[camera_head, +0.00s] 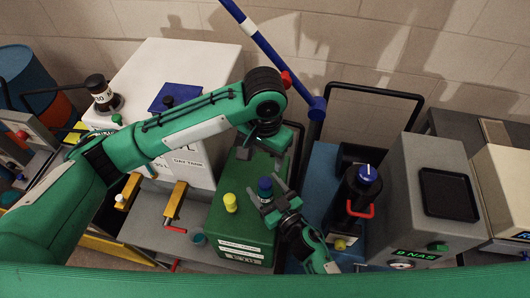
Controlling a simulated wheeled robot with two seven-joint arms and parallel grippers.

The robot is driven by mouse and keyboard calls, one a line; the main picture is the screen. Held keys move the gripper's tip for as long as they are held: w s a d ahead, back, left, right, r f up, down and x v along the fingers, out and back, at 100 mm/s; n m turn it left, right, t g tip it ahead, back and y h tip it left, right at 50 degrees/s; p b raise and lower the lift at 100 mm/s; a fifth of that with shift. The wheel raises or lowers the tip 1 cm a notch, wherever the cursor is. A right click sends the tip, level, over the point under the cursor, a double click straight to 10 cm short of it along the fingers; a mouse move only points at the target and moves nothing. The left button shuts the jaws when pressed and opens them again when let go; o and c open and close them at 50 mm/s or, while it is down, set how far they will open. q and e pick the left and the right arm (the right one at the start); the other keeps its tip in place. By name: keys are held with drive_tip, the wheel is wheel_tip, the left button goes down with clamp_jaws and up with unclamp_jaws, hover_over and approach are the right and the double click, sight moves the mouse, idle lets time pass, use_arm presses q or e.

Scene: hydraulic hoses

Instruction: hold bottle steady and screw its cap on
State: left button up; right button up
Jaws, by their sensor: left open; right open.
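A small dark bottle-like thing with a blue top (265,184) stands on the green box (242,246). I cannot tell whether the blue top is a separate cap or how it is seated. My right gripper (265,193) comes from the lower right, open, with its fingers on either side of this thing; whether they touch it is unclear. My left gripper (268,145) is above and behind it, open, at the end of the arm from the left. Its fingers are partly hidden by its own wrist, and I see nothing in them.
A yellow-topped piece (230,203) stands on the green box just left of the blue top. A dark cylinder with a blue knob and red handle (367,174) stands to the right. A blue pole (262,40) leans behind.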

use_arm(q)
wheel_tip(320, 180, down, 4)
drive_tip(key=b, duration=0.4)
drive_tip(key=shift+f, duration=0.25)
use_arm(e)
drive_tip(key=v, duration=1.3)
drive_tip(key=shift+s+d, duration=0.2)
drive_tip(key=shift+s, duration=0.05)
